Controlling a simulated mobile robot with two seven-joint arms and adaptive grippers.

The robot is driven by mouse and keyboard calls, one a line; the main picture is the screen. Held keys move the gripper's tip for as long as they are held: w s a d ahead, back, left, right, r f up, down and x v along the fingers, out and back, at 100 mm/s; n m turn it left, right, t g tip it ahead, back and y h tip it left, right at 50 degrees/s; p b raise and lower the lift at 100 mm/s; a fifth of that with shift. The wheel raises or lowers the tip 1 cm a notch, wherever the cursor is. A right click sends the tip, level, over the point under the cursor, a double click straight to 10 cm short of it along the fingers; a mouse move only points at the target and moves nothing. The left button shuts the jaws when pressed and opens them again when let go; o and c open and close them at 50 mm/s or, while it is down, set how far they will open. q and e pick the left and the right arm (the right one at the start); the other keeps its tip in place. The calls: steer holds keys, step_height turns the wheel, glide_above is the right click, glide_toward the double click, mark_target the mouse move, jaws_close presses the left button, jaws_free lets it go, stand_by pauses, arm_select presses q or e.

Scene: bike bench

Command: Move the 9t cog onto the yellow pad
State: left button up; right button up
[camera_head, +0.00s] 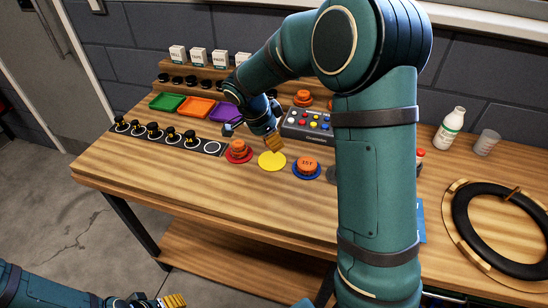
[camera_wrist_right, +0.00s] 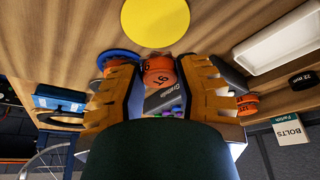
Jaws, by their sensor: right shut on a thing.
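My right gripper (camera_head: 275,143) is just above and behind the yellow pad (camera_head: 272,161), its fingers pointing down. In the right wrist view its fingers (camera_wrist_right: 165,85) are shut on the orange 9t cog (camera_wrist_right: 160,72), whose label appears upside down. In the head view the fingers mostly hide the cog. The yellow pad is a bare round disc; it also shows at the top of the right wrist view (camera_wrist_right: 156,22), apart from the cog. My left gripper (camera_head: 172,301) is low at the bottom left, off the bench, partly cut off.
An orange cog on a red pad (camera_head: 238,158) stands left of the yellow pad. An orange cog (camera_head: 307,164) marked 15T sits on a blue pad to its right. A control box (camera_head: 307,126) stands behind. Coloured trays (camera_head: 200,107) and a row of black-capped items are at left.

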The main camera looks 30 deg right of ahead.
mark_target(274, 160)
step_height(274, 160, down, 6)
steer(key=shift+r+b, duration=0.1)
steer(key=shift+b, duration=0.45)
steer(key=shift+r, duration=0.1)
steer(key=o, duration=0.9)
